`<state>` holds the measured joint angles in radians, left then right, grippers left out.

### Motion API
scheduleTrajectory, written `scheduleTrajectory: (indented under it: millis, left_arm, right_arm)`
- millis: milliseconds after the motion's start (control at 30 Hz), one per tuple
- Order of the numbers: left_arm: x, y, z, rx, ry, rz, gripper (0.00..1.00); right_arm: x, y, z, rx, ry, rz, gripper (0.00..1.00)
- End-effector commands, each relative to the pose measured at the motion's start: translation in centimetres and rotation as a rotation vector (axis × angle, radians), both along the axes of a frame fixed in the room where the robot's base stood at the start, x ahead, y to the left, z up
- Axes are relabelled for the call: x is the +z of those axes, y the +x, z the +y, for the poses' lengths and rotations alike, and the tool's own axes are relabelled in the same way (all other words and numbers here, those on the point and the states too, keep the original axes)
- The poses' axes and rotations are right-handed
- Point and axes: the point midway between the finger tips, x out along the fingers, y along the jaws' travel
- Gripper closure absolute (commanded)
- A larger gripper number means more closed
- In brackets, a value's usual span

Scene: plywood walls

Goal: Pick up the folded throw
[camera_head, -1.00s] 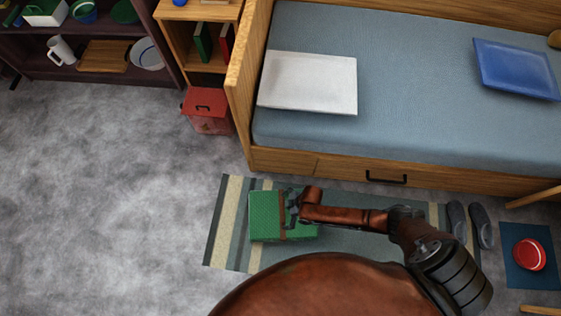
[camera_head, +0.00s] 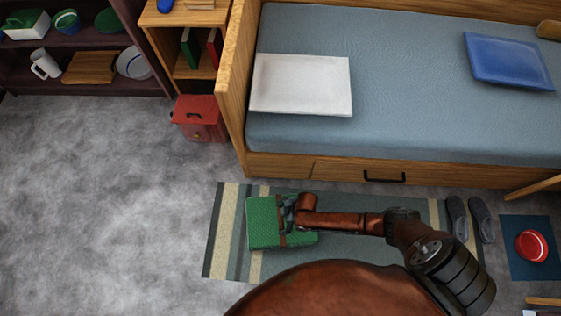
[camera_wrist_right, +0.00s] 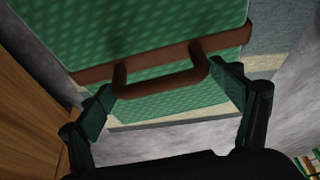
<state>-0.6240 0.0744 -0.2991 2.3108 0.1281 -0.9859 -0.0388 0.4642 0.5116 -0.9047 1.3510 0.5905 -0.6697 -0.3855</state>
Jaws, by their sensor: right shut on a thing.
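The folded throw (camera_head: 263,224) is a green, patterned bundle with a brown strap around it and a brown carry handle. It is over the left part of the striped rug; I cannot tell whether it is clear of the rug. My right gripper (camera_head: 289,214) is at the strap side. In the right wrist view the throw (camera_wrist_right: 150,30) fills the top, and my right gripper (camera_wrist_right: 162,98) has its fingers at the two ends of the handle (camera_wrist_right: 165,82), shut on it. My left gripper is not in view.
The striped rug (camera_head: 228,250) lies before the bed (camera_head: 400,110) and its drawer front. Slippers (camera_head: 470,218) and a red bowl (camera_head: 531,245) on a blue mat are to the right. Grey floor at left is clear.

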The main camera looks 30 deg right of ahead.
Motion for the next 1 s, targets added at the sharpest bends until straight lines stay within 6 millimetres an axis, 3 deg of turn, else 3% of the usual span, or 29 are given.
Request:
scheduleTrajectory:
  millis: [667,1000]
  left_arm:
    - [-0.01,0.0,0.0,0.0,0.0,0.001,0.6]
    - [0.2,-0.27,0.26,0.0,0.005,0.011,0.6]
  right_arm:
    - [0.01,0.2,-0.11,-0.001,-0.001,-0.004,0.73]
    - [0.34,0.4,-0.07,-0.001,0.0,-0.008,0.73]
